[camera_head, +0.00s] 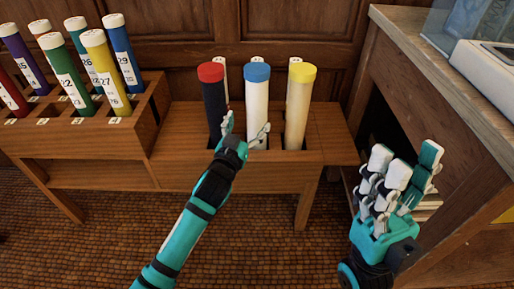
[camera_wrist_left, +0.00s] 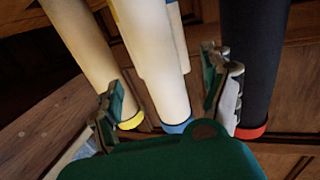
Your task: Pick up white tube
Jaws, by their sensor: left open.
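The white tube (camera_head: 256,101) with a blue cap stands upright in the middle of the wooden rack. My left gripper (camera_head: 245,129) is open in front of its lower half, one finger toward each side. In the left wrist view, which is turned over, the white tube (camera_wrist_left: 160,65) shows between the two spread fingers (camera_wrist_left: 165,103), with its blue cap at the bottom. I cannot tell whether the fingers touch it. My right gripper (camera_head: 398,180) is open and empty at the right, away from the tubes.
A black tube (camera_head: 214,105) with a red cap stands left of the white tube, and a cream tube (camera_head: 298,105) with a yellow cap stands right. More tubes stand behind. A rack of numbered coloured tubes (camera_head: 97,70) is at the left. A wooden desk (camera_head: 450,105) stands at the right.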

